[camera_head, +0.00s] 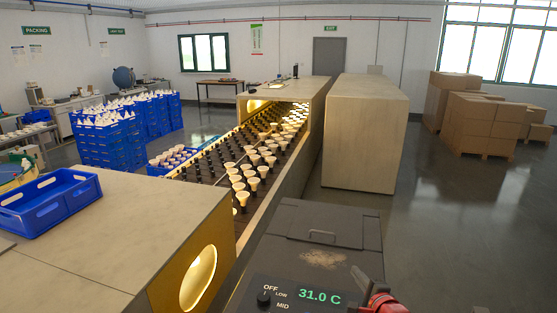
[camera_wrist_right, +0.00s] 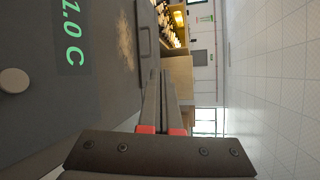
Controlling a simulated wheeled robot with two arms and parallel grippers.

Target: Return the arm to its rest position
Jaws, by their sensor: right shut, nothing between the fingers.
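My right gripper (camera_head: 372,299) shows at the bottom of the head view, by the right front edge of a dark box (camera_head: 320,225) with a green 31.0 C display. Only its tip end and red parts are visible there. In the right wrist view the right gripper (camera_wrist_right: 160,75) has its two fingers together, with nothing between them. The dark box (camera_wrist_right: 100,50) lies to the left of the fingers in that view. I cannot tell whether the gripper touches it. My left gripper is not in view.
A conveyor of white bulbs (camera_head: 255,160) runs away behind the dark box. An empty blue crate (camera_head: 50,200) sits on the counter at left. Blue crates (camera_head: 105,140) are stacked behind it. A beige cabinet (camera_head: 365,130) and cardboard boxes (camera_head: 490,125) stand right, with open floor (camera_head: 470,230) in front.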

